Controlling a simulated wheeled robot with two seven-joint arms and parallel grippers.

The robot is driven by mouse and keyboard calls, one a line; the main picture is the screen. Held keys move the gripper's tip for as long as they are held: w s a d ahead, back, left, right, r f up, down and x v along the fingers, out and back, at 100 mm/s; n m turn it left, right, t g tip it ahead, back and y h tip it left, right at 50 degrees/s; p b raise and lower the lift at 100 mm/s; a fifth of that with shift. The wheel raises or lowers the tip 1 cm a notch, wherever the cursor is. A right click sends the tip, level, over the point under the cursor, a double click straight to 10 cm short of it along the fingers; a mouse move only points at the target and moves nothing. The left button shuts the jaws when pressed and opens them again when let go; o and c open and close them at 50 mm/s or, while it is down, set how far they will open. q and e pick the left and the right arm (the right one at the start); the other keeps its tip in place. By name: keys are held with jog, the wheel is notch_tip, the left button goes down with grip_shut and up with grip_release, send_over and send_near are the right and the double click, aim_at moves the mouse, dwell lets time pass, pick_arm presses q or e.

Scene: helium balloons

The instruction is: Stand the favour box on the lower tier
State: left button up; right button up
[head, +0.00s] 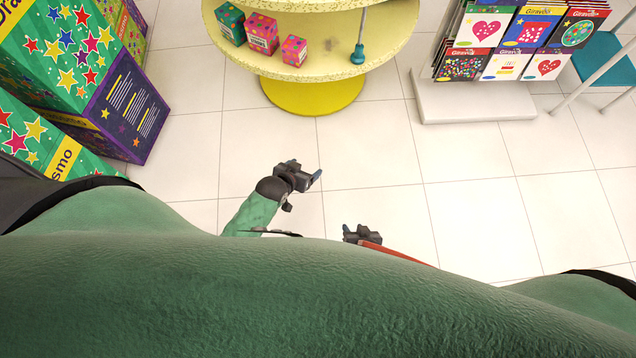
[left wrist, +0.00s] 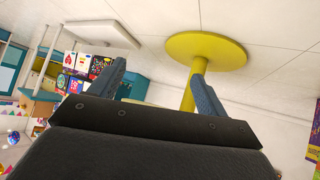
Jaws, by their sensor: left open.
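Three small dotted boxes stand in a row on a round speckled yellow tier (head: 330,72): a teal one (head: 231,23), a pink one (head: 263,33) and a pink-orange one (head: 294,50). I cannot tell which is the favour box, or whether this tier is the lower one. My left gripper (head: 303,188) is open and empty over the floor, apart from the stand; its blue fingers show in the left wrist view (left wrist: 158,88). My right gripper (head: 351,232) is low in the head view, nearer my body; its jaws are unclear.
The stand's yellow round base (head: 313,95) is on the floor below the tier. A thin post with a teal foot (head: 358,54) stands on the tier. Large starry boxes (head: 75,60) are at the left. A card rack (head: 510,45) is at the right. Tiled floor between is clear.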

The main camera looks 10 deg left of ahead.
pick_arm(q)
jog(key=s+d+f+g, duration=0.1)
jog(key=s+d+f, duration=0.2)
jog(key=s, duration=0.4)
jog(key=s+d+f, duration=0.4)
jog(key=s, duration=0.3)
jog(key=shift+s+d+g, duration=0.35)
jog(key=shift+g, duration=0.05)
pick_arm(e)
jog(key=shift+s+f, duration=0.15)
jog(key=shift+s, duration=0.2)
